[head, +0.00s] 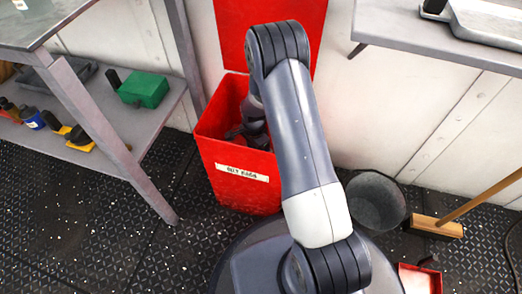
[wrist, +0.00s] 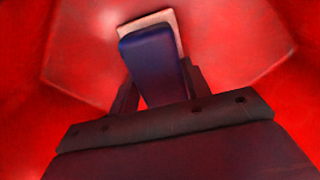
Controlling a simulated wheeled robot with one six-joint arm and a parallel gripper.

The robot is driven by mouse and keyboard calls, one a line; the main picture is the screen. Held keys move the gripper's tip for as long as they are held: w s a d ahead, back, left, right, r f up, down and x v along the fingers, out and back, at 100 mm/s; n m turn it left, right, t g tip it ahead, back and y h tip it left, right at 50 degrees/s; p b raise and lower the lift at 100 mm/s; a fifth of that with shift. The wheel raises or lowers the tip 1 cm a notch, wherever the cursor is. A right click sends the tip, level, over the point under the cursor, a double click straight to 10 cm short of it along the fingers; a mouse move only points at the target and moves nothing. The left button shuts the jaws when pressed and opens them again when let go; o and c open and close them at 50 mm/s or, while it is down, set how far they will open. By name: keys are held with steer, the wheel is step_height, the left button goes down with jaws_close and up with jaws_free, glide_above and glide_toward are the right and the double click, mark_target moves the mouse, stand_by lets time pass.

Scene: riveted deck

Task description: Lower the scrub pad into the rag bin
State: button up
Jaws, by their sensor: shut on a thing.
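The rag bin (head: 235,178) is a red box with a white label reading oily rags. Its red lid stands open against the wall behind. My arm reaches over the front rim, and my gripper (head: 250,137) is down inside the bin's mouth. In the wrist view my gripper (wrist: 158,90) is shut on the scrub pad (wrist: 152,50), a dark blue block with a pale face at its far end. Red bin walls (wrist: 60,50) surround it. The pad is hidden in the head view. I cannot tell whether it touches the bin floor.
A grey bucket (head: 375,202) stands right of the bin, with a wooden broom (head: 437,226) farther right. A shelf at left holds a green box (head: 145,89) and several small items. A bench (head: 440,40) juts out at upper right. A red tray (head: 420,279) lies at lower right.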

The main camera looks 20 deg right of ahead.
steer(key=shift+f+b, duration=0.35)
steer(key=shift+f, duration=0.2)
steer(key=o, duration=1)
steer(key=shift+r, duration=0.1)
step_height(320, 180, up, 11)
steer(key=p, duration=0.4)
steer(key=shift+p, duration=0.35)
steer(key=shift+f, duration=0.25)
step_height(320, 180, down, 11)
steer(key=b, duration=0.4)
steer(key=shift+r+b, duration=0.15)
steer(key=shift+b, duration=0.2)
steer(key=shift+r+p, duration=0.3)
steer(key=shift+r, duration=0.15)
